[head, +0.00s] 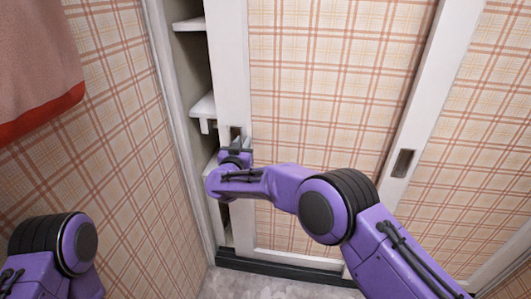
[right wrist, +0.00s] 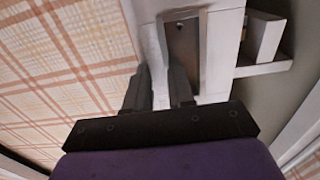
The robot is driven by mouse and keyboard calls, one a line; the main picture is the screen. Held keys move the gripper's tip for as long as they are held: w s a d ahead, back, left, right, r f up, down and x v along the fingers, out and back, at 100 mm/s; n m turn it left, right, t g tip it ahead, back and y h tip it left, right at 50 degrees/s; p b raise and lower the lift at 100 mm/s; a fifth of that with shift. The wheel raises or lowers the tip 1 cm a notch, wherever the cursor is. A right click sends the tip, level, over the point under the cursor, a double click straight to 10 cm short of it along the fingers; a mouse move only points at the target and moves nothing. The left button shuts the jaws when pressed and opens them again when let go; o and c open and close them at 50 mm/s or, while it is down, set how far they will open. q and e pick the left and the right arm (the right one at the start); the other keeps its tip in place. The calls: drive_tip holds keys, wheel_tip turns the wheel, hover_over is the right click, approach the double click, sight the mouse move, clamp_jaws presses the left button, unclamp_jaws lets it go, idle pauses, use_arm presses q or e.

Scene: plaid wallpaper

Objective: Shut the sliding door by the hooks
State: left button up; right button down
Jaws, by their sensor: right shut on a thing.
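The sliding door (head: 320,120) has a plaid panel in a white frame. It stands partly open, with a tall gap showing shelves on its left. A recessed metal pull (head: 237,132) is set in its left stile; the same pull (right wrist: 182,45) shows in the right wrist view. My right gripper (head: 236,151) is at this pull, its fingers close together with a narrow space between them. My left gripper is out of view.
White shelves (head: 203,104) show inside the gap. A second plaid door panel (head: 465,130) with a recessed pull (head: 403,163) stands on the right. A pink cloth with a red hem (head: 40,70) hangs at the left wall. A dark bottom track (head: 285,270) borders the grey floor.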

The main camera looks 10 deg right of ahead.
drive_tip(key=shift+w+a+b, duration=0.2)
drive_tip(key=shift+a, duration=0.35)
drive_tip(key=shift+w+a+b, duration=0.15)
drive_tip(key=shift+a, duration=0.4)
drive_tip(key=c, duration=1)
unclamp_jaws()
drive_tip(key=shift+o, duration=0.2)
drive_tip(key=shift+d, duration=0.1)
drive_tip(key=p+v, duration=0.6)
drive_tip(key=v, duration=0.4)
drive_tip(key=shift+s, duration=0.2)
